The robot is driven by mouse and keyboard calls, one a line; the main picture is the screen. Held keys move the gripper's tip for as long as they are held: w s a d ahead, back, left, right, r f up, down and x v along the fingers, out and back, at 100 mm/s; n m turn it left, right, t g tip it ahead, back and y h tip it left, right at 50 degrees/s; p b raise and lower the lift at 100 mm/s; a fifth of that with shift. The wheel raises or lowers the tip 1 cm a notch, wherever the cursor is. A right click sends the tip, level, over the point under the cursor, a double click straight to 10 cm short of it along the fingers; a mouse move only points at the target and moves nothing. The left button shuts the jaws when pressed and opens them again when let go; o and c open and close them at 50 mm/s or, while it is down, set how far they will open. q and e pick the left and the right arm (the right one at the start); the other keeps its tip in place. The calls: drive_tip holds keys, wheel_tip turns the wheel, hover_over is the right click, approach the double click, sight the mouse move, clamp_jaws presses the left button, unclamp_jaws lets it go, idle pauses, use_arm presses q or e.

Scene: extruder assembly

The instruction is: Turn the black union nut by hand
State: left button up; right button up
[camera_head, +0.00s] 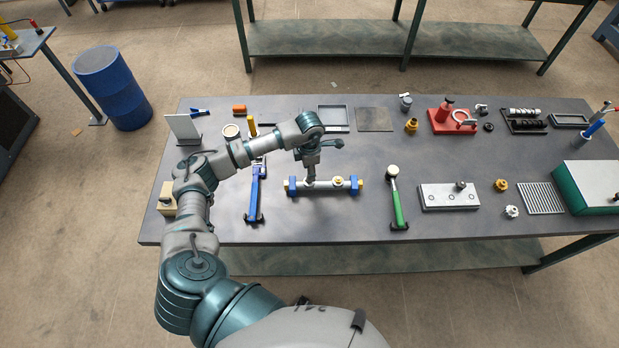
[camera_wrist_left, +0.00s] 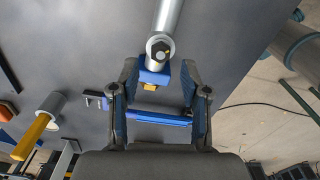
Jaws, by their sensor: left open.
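The left wrist view looks along the tube (camera_wrist_left: 167,18) to a pale round end with a dark hexagonal piece (camera_wrist_left: 160,49), which looks like the black union nut. A blue support block (camera_wrist_left: 153,73) is below it. My left gripper (camera_head: 310,180) is over the tube's left part. In the wrist view the gripper (camera_wrist_left: 159,68) is open, its fingers on both sides of the block, with the nut just beyond the tips. In the head view the gripper hides the nut.
A blue-handled tool (camera_head: 255,192) lies left of the tube and a green-handled hammer (camera_head: 397,205) lies right of it. A grey plate (camera_head: 448,196) and a red fixture (camera_head: 450,122) are farther right. Bare table (camera_head: 320,225) shows in front of the tube.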

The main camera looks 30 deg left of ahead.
use_arm(q)
wheel_tip(320, 180, down, 5)
drive_tip(key=shift+r+b, duration=0.2)
drive_tip(key=shift+b, duration=0.95)
drive_tip(key=shift+a, duration=0.1)
clamp_jaws()
drive_tip(key=shift+s, duration=0.1)
